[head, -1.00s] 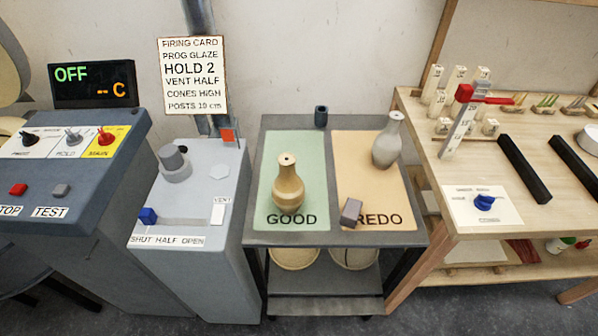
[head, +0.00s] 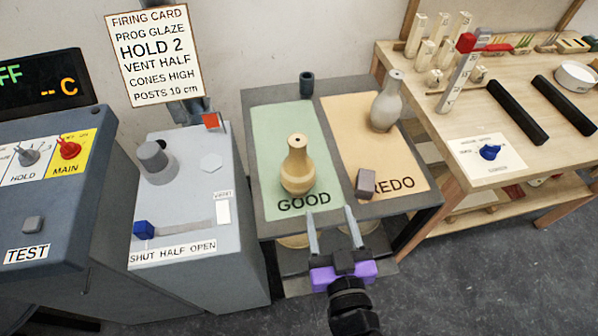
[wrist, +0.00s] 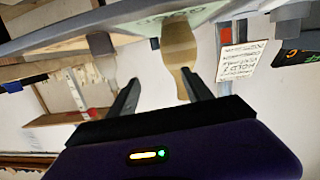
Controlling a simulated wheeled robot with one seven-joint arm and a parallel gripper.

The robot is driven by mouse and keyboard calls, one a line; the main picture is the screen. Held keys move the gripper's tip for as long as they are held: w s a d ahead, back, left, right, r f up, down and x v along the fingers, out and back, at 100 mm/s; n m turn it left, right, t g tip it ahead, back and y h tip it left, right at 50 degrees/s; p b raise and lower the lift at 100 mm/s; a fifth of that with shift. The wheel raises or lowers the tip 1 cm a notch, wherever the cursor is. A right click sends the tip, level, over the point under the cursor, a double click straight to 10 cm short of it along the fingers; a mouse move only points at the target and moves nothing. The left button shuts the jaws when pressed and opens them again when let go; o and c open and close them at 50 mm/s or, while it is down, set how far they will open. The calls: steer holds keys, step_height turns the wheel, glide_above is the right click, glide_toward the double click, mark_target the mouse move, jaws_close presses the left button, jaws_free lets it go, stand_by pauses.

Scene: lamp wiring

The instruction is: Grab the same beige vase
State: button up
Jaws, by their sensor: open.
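The beige vase (head: 298,166) stands upright on the green GOOD mat (head: 268,140). My gripper (head: 330,224) is in the head view in front of the table's front edge, below and slightly right of the vase. Its two fingers are spread apart with nothing between them. In the wrist view, the picture is upside down, and the beige vase (wrist: 180,52) shows beyond the two open fingers of my gripper (wrist: 160,90), apart from them.
A grey vase (head: 386,104) and a small grey-brown block (head: 367,183) are on the orange REDO mat (head: 408,160). A small dark cup (head: 306,84) stands at the table's back. A control box with a blue slider (head: 143,229) is left; a wooden workbench (head: 450,150) is right.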

steer(key=t, duration=0.2)
glide_toward(297, 134)
steer(key=w+f, duration=0.1)
steer(key=w+a+f, duration=0.1)
steer(key=w, duration=0.1)
steer(key=shift+w+f, duration=0.15)
steer(key=shift+w, duration=0.1)
steer(key=w, duration=0.2)
steer(key=w+p, duration=0.1)
steer(key=w, duration=0.1)
steer(key=w+a+r+p, duration=0.1)
steer(key=w, duration=0.1)
steer(key=shift+w, duration=0.85)
jaws_close()
